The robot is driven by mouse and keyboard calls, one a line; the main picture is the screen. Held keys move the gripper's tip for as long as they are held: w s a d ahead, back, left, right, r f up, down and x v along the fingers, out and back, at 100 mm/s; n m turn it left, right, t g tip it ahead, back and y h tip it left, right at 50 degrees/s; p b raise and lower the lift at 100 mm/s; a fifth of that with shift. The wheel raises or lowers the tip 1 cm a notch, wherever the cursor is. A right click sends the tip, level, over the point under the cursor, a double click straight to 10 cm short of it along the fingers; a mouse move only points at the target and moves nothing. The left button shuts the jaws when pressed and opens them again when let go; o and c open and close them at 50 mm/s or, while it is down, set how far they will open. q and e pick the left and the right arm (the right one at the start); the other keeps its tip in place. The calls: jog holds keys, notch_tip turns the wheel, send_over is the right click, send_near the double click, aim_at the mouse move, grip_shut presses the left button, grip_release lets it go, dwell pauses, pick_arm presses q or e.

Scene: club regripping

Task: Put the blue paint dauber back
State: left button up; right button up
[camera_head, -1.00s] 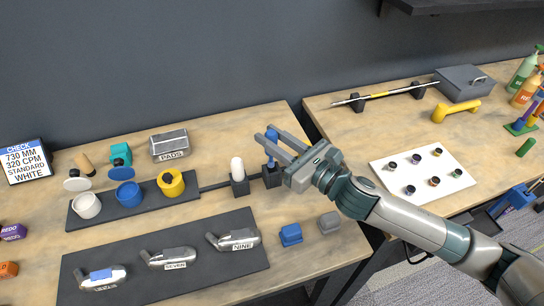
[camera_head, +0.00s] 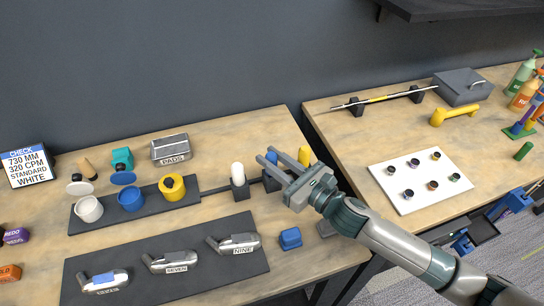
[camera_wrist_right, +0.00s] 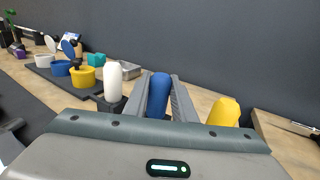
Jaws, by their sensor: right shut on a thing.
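The blue paint dauber (camera_wrist_right: 158,95) stands between the fingers of my right gripper (camera_head: 283,158), which is shut on it. In the head view only part of the blue dauber (camera_head: 271,157) shows behind the fingers, over the dark holder (camera_head: 271,180). Whether its lower end sits in the holder is hidden. The white dauber (camera_head: 238,174) stands upright in its own block to the left. The yellow dauber (camera_head: 304,155) shows to the right of the fingers; it also shows in the wrist view (camera_wrist_right: 224,112). My left gripper is out of view.
White, blue and yellow paint pots (camera_head: 172,187) stand on a dark tray at left. Three club heads lie on a dark mat (camera_head: 190,285) in front. A blue block (camera_head: 290,238) lies near the table edge. A gap separates the right table (camera_head: 355,133).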

jog(key=shift+f, duration=0.15)
jog(key=o, duration=1.1)
pick_arm(q)
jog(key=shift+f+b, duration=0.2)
jog(key=shift+b, duration=0.1)
pick_arm(e)
jog(key=shift+f, duration=0.1)
jog(key=shift+f, duration=0.15)
jog(key=shift+s+d+b, duration=0.25)
jog(key=shift+d+b, duration=0.05)
jog(key=shift+b, duration=0.05)
pick_arm(q)
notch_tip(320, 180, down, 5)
jog(key=b, duration=0.4)
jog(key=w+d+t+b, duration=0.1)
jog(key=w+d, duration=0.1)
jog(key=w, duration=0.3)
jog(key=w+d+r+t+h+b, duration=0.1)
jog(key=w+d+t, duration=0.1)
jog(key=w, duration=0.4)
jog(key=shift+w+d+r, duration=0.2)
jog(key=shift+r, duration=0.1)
pick_arm(e)
jog(key=shift+r+v, duration=0.15)
jog(key=shift+v, duration=2.6)
jog(key=shift+r+v, duration=0.15)
jog(key=shift+v, duration=2.65)
jog(key=shift+r+v, duration=0.15)
jog(key=shift+v, duration=2.6)
